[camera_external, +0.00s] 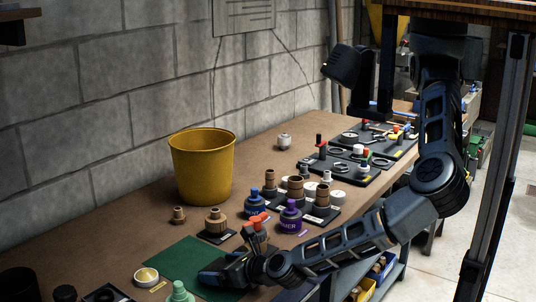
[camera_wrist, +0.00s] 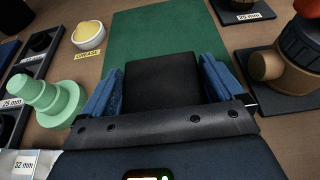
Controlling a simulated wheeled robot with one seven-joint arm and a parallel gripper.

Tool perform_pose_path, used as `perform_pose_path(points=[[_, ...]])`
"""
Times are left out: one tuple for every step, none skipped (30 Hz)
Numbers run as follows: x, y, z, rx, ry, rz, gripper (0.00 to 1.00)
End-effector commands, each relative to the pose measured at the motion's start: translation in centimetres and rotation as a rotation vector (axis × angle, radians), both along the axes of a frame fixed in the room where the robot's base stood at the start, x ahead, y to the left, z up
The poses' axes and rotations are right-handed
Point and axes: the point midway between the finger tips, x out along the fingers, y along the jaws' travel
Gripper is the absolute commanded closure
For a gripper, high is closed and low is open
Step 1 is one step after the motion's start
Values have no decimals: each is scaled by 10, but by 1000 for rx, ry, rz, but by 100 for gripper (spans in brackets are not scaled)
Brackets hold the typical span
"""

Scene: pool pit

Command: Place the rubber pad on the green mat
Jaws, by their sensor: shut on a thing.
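The green mat (camera_external: 168,262) lies flat on the brown bench near the front. It also shows in the wrist view (camera_wrist: 155,30), beyond my fingers. My gripper (camera_external: 215,278) is low over the mat's right part. In the wrist view my gripper (camera_wrist: 160,75) has its blue fingers on both sides of a black, square rubber pad (camera_wrist: 162,80) and is shut on it. The pad covers part of the mat in that view. I cannot tell whether it touches the mat. In the external view the pad cannot be made out.
A grease tin (camera_wrist: 89,36) and a pale green stepped fitting (camera_wrist: 48,98) stand left of the mat. A brown valve fitting (camera_wrist: 280,68) stands close on the right. A yellow bucket (camera_external: 202,168) and several fittings stand farther back on the bench.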

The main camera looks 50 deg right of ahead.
Motion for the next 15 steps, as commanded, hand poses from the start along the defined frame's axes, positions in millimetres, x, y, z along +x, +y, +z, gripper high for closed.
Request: perform_pose_path(points=[[0,0,1,0,-1,0,43],[0,0,0,0,-1,0,43],[0,0,-1,0,-1,0,43],[0,0,-2,-1,0,0,5],[0,0,-1,-1,0,0,2],[0,0,-1,-1,0,0,0],[0,0,-1,-1,0,0,0],[0,0,-1,-1,0,0,0],[0,0,-1,-1,0,0,0],[0,0,-1,-1,0,0,0],[0,0,-1,-1,0,0,0],[0,0,0,-1,0,0,0],[0,0,0,0,0,0,0],[0,0,2,0,0,0,0],[-3,1,1,0,0,1,0]])
